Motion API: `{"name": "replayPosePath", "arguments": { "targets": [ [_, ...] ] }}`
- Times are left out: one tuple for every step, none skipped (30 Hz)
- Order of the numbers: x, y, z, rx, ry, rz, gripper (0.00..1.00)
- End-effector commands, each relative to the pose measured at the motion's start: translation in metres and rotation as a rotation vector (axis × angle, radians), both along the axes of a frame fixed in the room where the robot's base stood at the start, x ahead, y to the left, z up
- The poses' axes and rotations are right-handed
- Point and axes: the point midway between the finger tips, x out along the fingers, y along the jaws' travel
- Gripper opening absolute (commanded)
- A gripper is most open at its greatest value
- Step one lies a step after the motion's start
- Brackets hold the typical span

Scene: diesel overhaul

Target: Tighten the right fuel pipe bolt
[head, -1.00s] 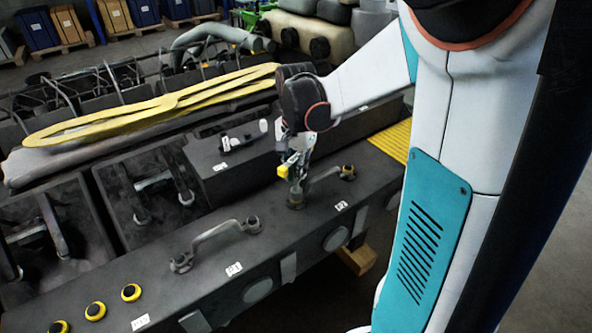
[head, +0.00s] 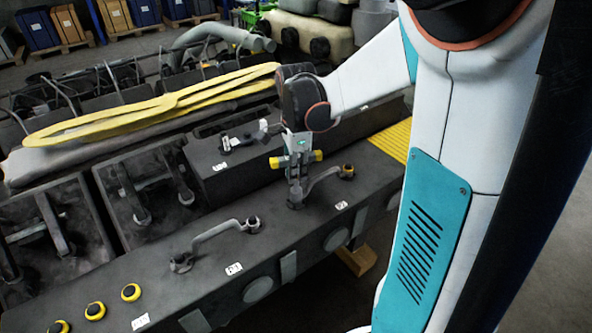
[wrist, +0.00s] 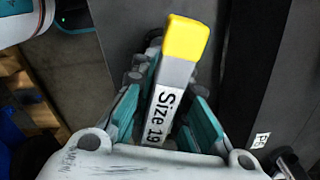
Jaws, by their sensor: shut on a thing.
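My gripper (head: 297,172) is shut on a grey wrench with yellow ends (head: 277,162). In the wrist view, the wrench (wrist: 172,85) reads "Size 19" and stands between my teal fingers (wrist: 163,118). The wrench sits over the near-left end of the right fuel pipe (head: 322,182). The bolt there is hidden by the tool and fingers, so I cannot tell if it is fully seated. The pipe's far-right end has a yellow-ringed bolt (head: 347,170). The left fuel pipe (head: 215,232) is a curved grey pipe on the same dark engine ledge.
A long yellow lifting frame (head: 150,105) lies over the engine's back. A raised dark block (head: 228,178) with small tools on top stands behind the ledge. Several yellow-ringed fittings (head: 95,310) line the near-left ledge. Open bays lie left of the block.

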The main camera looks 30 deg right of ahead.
Motion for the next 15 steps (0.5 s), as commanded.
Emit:
{"name": "replayPosePath", "arguments": {
  "targets": [
    [0.0,0.0001,0.0002,0.0,0.0,0.001,0.0],
    [0.0,0.0001,0.0002,0.0,0.0,0.001,0.0],
    [0.0,0.0001,0.0002,0.0,0.0,0.001,0.0],
    [0.0,0.0001,0.0002,0.0,0.0,0.001,0.0],
    [0.0,0.0001,0.0002,0.0,0.0,0.001,0.0],
    [0.0,0.0,0.0002,0.0,0.0,0.001,0.0],
    [0.0,0.0,0.0002,0.0,0.0,0.001,0.0],
    [0.0,0.0,0.0005,0.0,0.0,0.001,0.0],
    [0.0,0.0001,0.0011,0.0,0.0,0.001,0.0],
    [0.0,0.0001,0.0018,0.0,0.0,0.001,0.0],
    [0.0,0.0001,0.0028,0.0,0.0,0.001,0.0],
    [0.0,0.0001,0.0044,0.0,0.0,0.001,0.0],
    [-0.0001,0.0001,0.0058,0.0,0.0,0.001,0.0],
    [-0.0001,0.0001,0.0075,0.0,0.0,0.001,0.0],
    [-0.0001,0.0001,0.0098,0.0,0.0,0.001,0.0]
  ]
}}
